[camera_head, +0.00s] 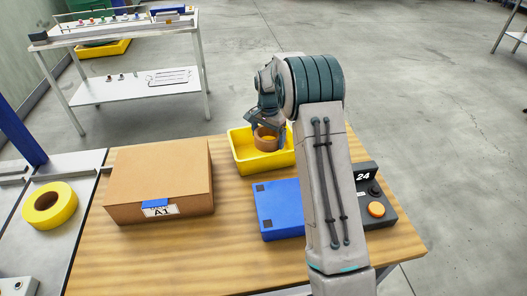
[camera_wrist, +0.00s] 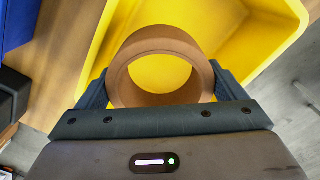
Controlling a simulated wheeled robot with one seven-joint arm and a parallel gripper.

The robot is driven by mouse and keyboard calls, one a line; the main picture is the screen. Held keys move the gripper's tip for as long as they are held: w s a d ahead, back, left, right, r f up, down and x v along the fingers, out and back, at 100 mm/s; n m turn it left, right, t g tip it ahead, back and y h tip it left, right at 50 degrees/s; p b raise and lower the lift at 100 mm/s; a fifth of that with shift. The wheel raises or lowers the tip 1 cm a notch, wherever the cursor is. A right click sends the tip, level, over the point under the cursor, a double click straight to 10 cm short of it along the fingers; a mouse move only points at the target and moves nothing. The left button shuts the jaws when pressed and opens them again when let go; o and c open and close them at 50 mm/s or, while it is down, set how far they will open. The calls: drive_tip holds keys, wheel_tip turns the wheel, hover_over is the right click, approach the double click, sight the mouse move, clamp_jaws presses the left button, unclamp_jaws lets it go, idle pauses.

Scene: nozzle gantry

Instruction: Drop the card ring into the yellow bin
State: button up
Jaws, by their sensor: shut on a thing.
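The card ring (camera_head: 265,139) is a brown cardboard ring. It is held between the two fingers of my gripper (camera_head: 266,130), which is shut on it. In the wrist view the ring (camera_wrist: 160,98) sits between the dark fingers of my gripper (camera_wrist: 162,92), with yellow showing through its hole. The yellow bin (camera_head: 239,157) stands on the wooden table, and the ring shows over its inside. The bin (camera_wrist: 285,65) fills much of the wrist view behind the ring. I cannot tell how high the ring is above the bin floor. My arm hides the bin's right end.
A cardboard box (camera_head: 160,180) marked A1 stands left of the bin. A blue box (camera_head: 279,210) lies in front of the bin. A dark control box (camera_head: 372,195) with an orange button is at the right. A yellow roll (camera_head: 50,205) lies on the left bench.

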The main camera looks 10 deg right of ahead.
drive_tip(key=o, duration=0.7)
drive_tip(key=shift+r, duration=0.15)
wheel_tip(320, 180, up, 14)
drive_tip(key=b, duration=0.1)
drive_tip(key=shift+f, duration=0.2)
